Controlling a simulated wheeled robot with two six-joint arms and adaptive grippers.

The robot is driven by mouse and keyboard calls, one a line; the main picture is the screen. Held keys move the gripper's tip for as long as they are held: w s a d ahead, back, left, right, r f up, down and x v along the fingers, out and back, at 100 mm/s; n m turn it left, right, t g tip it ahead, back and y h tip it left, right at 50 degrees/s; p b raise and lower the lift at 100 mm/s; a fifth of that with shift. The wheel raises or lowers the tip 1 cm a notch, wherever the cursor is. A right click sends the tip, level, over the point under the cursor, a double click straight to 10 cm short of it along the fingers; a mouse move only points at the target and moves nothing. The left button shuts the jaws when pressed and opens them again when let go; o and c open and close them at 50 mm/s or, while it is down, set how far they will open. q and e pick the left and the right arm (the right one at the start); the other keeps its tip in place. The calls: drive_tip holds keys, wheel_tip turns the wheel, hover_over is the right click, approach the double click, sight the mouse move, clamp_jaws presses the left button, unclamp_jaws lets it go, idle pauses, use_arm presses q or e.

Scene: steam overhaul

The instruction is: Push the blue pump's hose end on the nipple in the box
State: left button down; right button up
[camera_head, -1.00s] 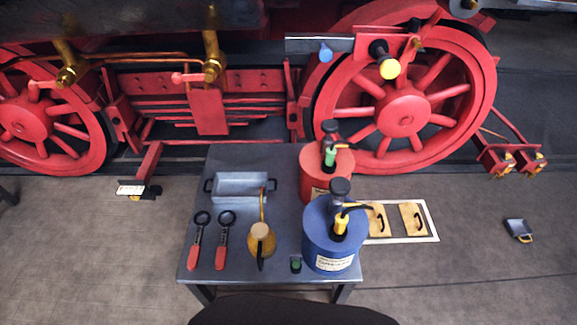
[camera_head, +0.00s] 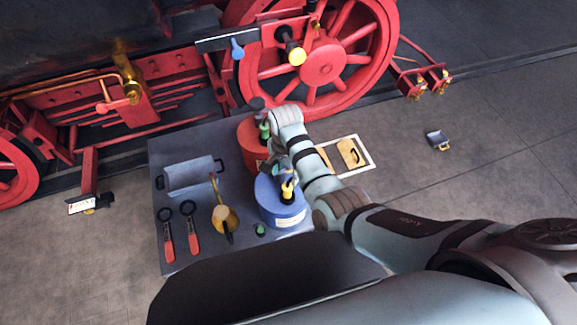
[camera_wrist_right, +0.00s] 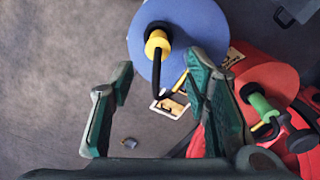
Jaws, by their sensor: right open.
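The blue pump (camera_head: 281,207) stands on the table, with a yellow collar and a dark top. In the right wrist view the blue pump (camera_wrist_right: 190,35) is at the top, and its black hose (camera_wrist_right: 157,75) runs down from the yellow collar and bends to a yellow end (camera_wrist_right: 180,82). My right gripper (camera_head: 276,168) is above the blue pump, partly hidden by its own wrist. In the wrist view my right gripper (camera_wrist_right: 158,74) is open, and the hose appears between its fingers, not gripped. I cannot make out the nipple or its box. My left gripper is out of view.
A red pump (camera_head: 248,139) stands close behind the blue one. The table (camera_head: 185,255) also holds a grey tray (camera_head: 190,178), two red-handled tools (camera_head: 168,240) and a brass oil can (camera_head: 222,218). The red locomotive wheel (camera_head: 325,62) and a dark plate with coloured fittings lie beyond.

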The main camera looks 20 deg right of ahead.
sight(287, 186)
wheel_tip(287, 186, down, 8)
drive_tip(key=b, duration=0.7)
drive_tip(key=shift+s+d+f, duration=0.1)
drive_tip(key=shift+f, duration=0.15)
drive_tip(key=shift+f+b, duration=0.3)
drive_tip(key=shift+f, duration=0.05)
drive_tip(key=shift+r, duration=0.1)
clamp_jaws()
wheel_tip(287, 186, up, 6)
drive_tip(key=p, duration=0.6)
drive_tip(key=shift+f, duration=0.2)
